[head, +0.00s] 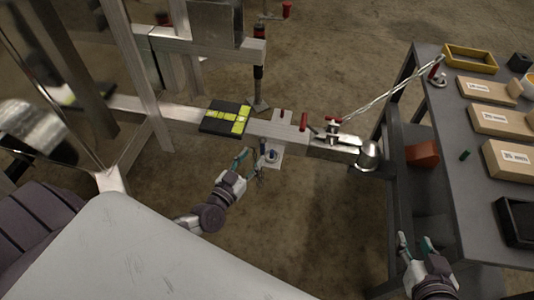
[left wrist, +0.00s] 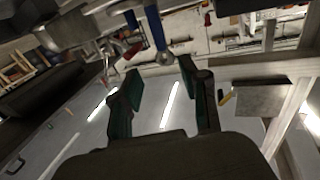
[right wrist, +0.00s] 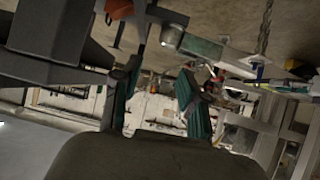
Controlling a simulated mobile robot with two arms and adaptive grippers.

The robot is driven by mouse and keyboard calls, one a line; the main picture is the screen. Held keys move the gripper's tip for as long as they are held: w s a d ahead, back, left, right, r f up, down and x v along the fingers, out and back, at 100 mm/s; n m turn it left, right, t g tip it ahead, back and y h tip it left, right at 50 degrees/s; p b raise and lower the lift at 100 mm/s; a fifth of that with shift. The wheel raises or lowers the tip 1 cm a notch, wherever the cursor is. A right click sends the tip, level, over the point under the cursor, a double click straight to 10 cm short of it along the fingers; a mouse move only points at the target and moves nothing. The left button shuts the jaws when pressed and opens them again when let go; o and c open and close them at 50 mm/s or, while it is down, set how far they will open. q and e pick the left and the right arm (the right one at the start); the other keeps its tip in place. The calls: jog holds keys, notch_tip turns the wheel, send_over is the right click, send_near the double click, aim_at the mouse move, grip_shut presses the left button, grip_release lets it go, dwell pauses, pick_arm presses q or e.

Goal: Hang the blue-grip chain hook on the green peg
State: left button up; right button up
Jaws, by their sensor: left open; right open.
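The blue-grip chain hook (head: 271,156) appears as a small blue shape by the pale plate under the trailer tongue. In the left wrist view a blue grip (left wrist: 154,28) with a metal ring end points toward the gap between my fingers. My left gripper (head: 252,156) is open, just left of the blue shape; contact is not clear. My right gripper (head: 415,242) is open and empty, low beside the table's near left side. A small green peg-like piece (head: 464,155) is on the table; I cannot tell whether it is the task's peg.
The tongue (head: 180,116) carries a black-and-yellow pad (head: 227,118), red handles (head: 305,123) and a coupler (head: 369,155). A cable (head: 390,92) slants from it to the dark table (head: 435,150). The table holds labelled boxes (head: 487,91) and a yellow tray (head: 470,58). Open floor lies between my grippers.

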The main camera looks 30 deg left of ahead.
aim_at(262, 142)
pick_arm(q)
jog(key=w, duration=0.3)
jog(key=shift+w+d+b, duration=0.1)
jog(key=shift+w+b, duration=0.05)
jog(key=shift+b, duration=0.25)
jog(key=w, duration=0.1)
jog(key=w+b, duration=0.1)
jog(key=w, duration=0.1)
jog(key=w+b, duration=0.1)
jog(key=shift+w+r, duration=0.25)
jog(key=shift+w, duration=0.2)
pick_arm(e)
jog(key=w+a+r+t+y, duration=0.1)
jog(key=w+r+t, duration=0.1)
jog(key=r+t, duration=0.2)
jog(key=w+a+r+t+y, duration=0.1)
jog(key=r+t, duration=0.3)
jog(key=r, duration=0.4)
jog(key=shift+w+a+r+y, duration=0.2)
jog(key=shift+w+a+y, duration=0.1)
jog(key=shift+w+a, duration=0.15)
pick_arm(q)
jog(key=shift+c, duration=0.3)
grip_shut()
jog(key=shift+r, duration=0.1)
